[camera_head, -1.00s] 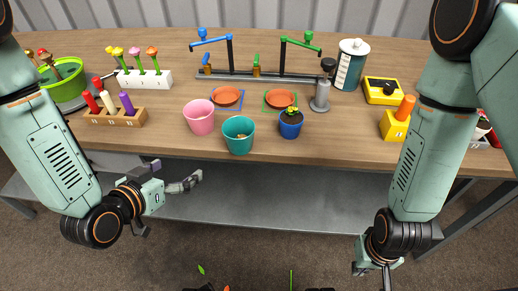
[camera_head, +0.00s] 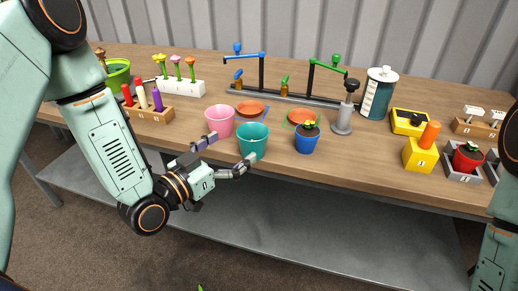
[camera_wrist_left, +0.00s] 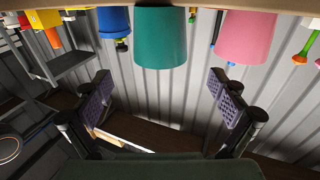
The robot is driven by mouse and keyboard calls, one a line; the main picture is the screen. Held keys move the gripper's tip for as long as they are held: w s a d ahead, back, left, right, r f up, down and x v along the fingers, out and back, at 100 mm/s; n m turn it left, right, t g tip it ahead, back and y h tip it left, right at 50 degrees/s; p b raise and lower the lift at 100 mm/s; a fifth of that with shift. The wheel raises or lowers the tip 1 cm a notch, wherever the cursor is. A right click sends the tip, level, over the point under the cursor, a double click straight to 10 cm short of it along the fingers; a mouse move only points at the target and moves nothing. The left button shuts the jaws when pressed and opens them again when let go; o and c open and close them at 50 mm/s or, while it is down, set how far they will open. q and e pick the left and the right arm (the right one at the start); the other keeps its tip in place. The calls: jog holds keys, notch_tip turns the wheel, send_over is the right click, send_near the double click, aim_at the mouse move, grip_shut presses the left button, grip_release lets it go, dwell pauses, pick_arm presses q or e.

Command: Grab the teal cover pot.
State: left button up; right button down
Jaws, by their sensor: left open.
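The teal cover pot (camera_head: 253,140) stands upright near the front edge of the table, between the pink pot and the blue pot. It also shows upside down in the left wrist view (camera_wrist_left: 160,38), ahead of and between the fingers. My left gripper (camera_head: 226,155) is open and empty, just in front and to the left of the teal pot. Its two spread fingers also show in the left wrist view (camera_wrist_left: 166,95), with a gap between them and the pot. My right gripper is out of view; only part of that arm shows at the right edge.
The pink pot (camera_head: 219,121) stands close to the left of the teal pot, near my left finger. A blue pot (camera_head: 307,140) with a small plant stands to the right. Orange saucers (camera_head: 249,108) lie behind. The wooden table (camera_head: 360,159) is bare right of the blue pot.

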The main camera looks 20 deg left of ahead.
aim_at(241, 139)
pick_arm(q)
jog(key=shift+x, duration=1.25)
jog(key=shift+a+b, duration=0.15)
jog(key=shift+b, duration=0.15)
jog(key=shift+w, duration=0.3)
jog(key=b+x, duration=0.1)
jog(key=x, duration=0.3)
jog(key=shift+d+f, duration=0.15)
jog(key=shift+d, duration=0.15)
jog(key=shift+w, duration=0.2)
jog(key=shift+s+a+r, duration=0.15)
jog(key=shift+s+r, duration=0.1)
jog(key=shift+w+d+f, duration=0.15)
jog(key=shift+w+d, duration=0.05)
jog(key=shift+w, duration=0.05)
jog(key=c, duration=0.3)
jog(key=shift+s+a, duration=0.15)
jog(key=shift+s, duration=0.05)
jog(key=c, duration=0.4)
jog(key=shift+w, duration=0.15)
jog(key=c, duration=0.5)
jog(key=shift+c, duration=0.7)
